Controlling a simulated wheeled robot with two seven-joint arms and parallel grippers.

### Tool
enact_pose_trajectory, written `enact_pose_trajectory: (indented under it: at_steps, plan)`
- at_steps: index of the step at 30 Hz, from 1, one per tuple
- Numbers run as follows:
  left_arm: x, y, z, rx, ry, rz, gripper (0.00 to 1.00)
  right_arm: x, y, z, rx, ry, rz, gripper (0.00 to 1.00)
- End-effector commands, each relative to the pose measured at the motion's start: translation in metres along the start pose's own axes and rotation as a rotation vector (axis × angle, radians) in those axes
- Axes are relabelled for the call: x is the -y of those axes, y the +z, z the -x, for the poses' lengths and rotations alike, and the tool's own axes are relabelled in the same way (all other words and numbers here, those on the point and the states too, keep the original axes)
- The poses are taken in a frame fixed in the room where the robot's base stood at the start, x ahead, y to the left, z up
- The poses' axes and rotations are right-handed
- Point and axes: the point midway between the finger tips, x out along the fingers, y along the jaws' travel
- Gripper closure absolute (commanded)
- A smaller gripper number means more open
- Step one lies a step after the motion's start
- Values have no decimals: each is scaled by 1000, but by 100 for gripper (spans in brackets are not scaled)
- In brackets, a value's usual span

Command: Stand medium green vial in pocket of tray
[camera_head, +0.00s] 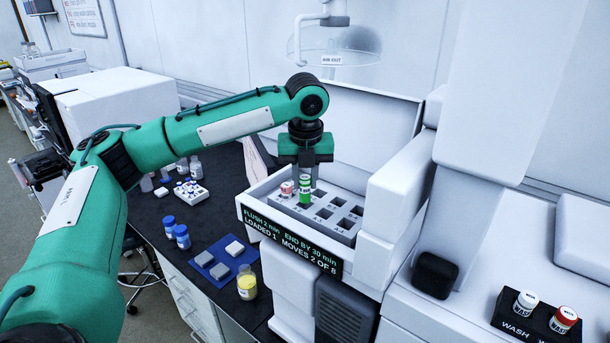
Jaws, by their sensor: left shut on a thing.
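The green vial (305,197) has a white label and a green band. My left gripper (305,175) points straight down and is shut on its upper part. The vial is upright over the grey tray (340,238), near its left end. I cannot tell whether its lower end is inside a pocket or just above one. The tray has several square dark pockets, empty ones lying to the right of the vial. A vial with a red-and-white cap (287,188) stands in the tray just left of the green vial. My right gripper is out of view.
A blue mat (222,259), a yellow bottle (247,283) and blue-capped bottles (182,237) are on the black bench. A black wash block (536,325) holds two vials at right.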

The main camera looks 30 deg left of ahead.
Motion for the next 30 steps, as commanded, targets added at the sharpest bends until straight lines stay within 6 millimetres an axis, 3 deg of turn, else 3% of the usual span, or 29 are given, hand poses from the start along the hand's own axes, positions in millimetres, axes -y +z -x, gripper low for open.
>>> enact_pose_trajectory:
  at_steps: [17,30]
  plan:
    - [0,0,0,0,0,0,98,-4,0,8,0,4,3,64]
    - [0,-2,-14,-1,1,0,98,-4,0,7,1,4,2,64]
